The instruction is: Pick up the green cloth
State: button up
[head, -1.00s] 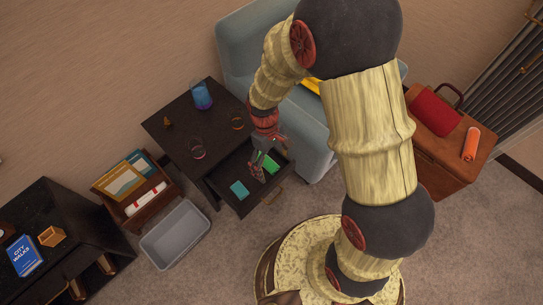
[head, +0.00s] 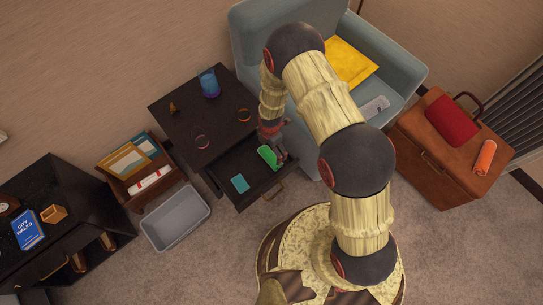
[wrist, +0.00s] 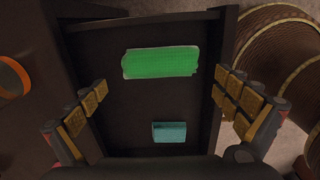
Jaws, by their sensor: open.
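The green cloth (head: 268,157) lies flat in the open drawer (head: 225,174) of the dark side table. In the wrist view the green cloth (wrist: 160,62) is a bright rectangle in the upper middle of the drawer. My gripper (head: 279,155) is over the drawer, close to the cloth's right side in the head view. In the wrist view my gripper (wrist: 165,110) is open and empty, with its fingers spread to the left and right. The cloth lies between and beyond the fingertips, not visibly touched.
A teal item (head: 240,183) also lies in the drawer, and in the wrist view this teal item (wrist: 169,132) is below the cloth. The drawer walls (wrist: 213,75) are close to the fingers. A blue armchair (head: 398,75) stands to the right. A grey bin (head: 176,218) is on the floor.

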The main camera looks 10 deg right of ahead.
aim_at(270, 156)
jog(key=shift+f+b, duration=1.55)
jog(key=shift+f, duration=2.4)
jog(key=shift+c, duration=1.3)
jog(key=c, duration=0.7)
